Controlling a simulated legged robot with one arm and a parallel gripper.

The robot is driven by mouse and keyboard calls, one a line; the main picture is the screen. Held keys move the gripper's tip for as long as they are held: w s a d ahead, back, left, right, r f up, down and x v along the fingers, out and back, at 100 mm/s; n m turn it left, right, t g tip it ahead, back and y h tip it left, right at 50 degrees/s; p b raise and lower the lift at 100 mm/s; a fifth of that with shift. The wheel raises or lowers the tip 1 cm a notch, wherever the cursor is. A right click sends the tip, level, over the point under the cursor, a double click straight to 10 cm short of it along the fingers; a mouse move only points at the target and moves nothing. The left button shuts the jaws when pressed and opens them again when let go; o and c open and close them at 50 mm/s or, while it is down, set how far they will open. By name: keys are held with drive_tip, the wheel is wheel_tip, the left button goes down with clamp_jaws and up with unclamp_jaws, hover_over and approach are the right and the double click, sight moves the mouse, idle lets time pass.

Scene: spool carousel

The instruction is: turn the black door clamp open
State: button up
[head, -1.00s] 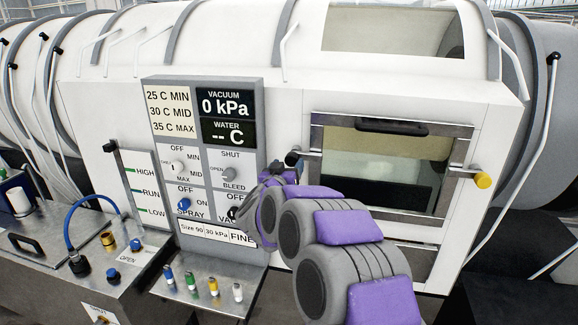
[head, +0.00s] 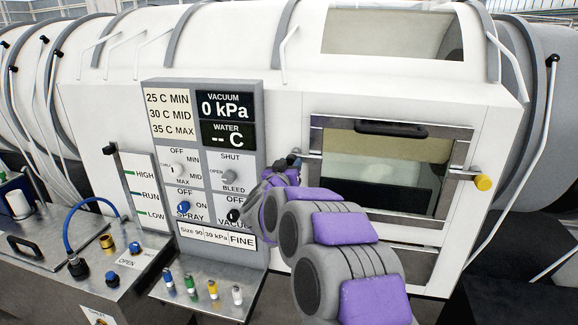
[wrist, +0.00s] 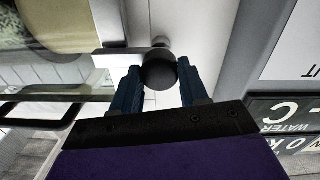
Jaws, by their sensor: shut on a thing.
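The black door clamp shows in the wrist view as a dark round knob (wrist: 160,72) on a pale metal bar. My gripper (wrist: 160,78) has one blue finger on each side of the knob and is shut on it. In the head view my gripper (head: 292,163) is at the upper left edge of the chamber door (head: 385,215), where it mostly hides the knob. The clamp's short bar reaches right to the door frame. The door is closed in its metal frame and has a dark handle (head: 392,129) along its top.
A yellow-knobbed clamp (head: 482,182) is on the door's right side. The control panel (head: 205,170) with dials and displays stands close left of my gripper. A metal shelf (head: 205,298) with several coloured fittings juts out below it. White rails stand along the machine.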

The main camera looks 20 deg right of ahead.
clamp_jaws()
